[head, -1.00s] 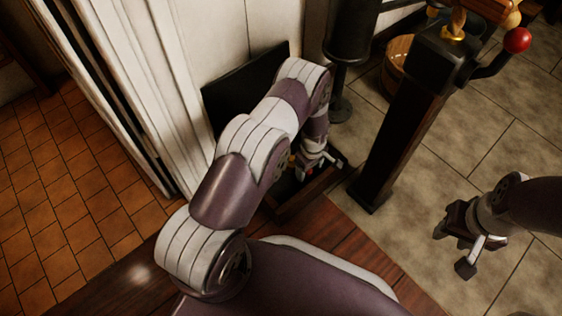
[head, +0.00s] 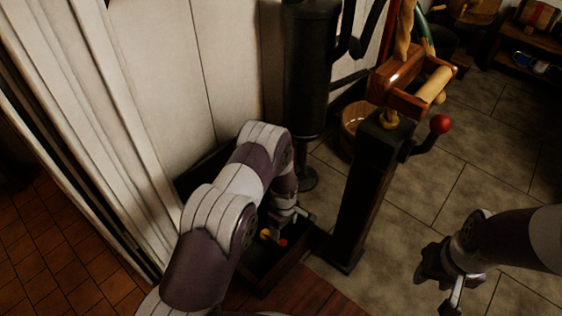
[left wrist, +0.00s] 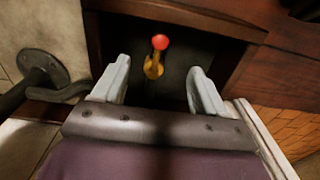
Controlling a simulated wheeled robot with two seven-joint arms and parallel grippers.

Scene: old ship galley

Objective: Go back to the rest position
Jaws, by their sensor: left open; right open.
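My left gripper is low over an open dark wooden box (head: 268,276) in the head view, its fingers mostly hidden by the arm. In the left wrist view my left gripper (left wrist: 160,88) has its two grey fingers apart with nothing between them. Beyond the fingers, a small yellow-orange item with a red ball end (left wrist: 156,56) lies in the dark inside of the box; it also shows in the head view (head: 273,237). My right gripper (head: 437,290) hangs at the right over the tiled floor, open and empty.
A dark post with a wooden roller on top (head: 364,190) and a red-knobbed lever (head: 440,124) stands between my arms. A black cylinder on a stand (head: 308,80) and a wooden bucket (head: 354,128) are behind. White panelled wall (head: 180,70) lies left. Floor at right is open.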

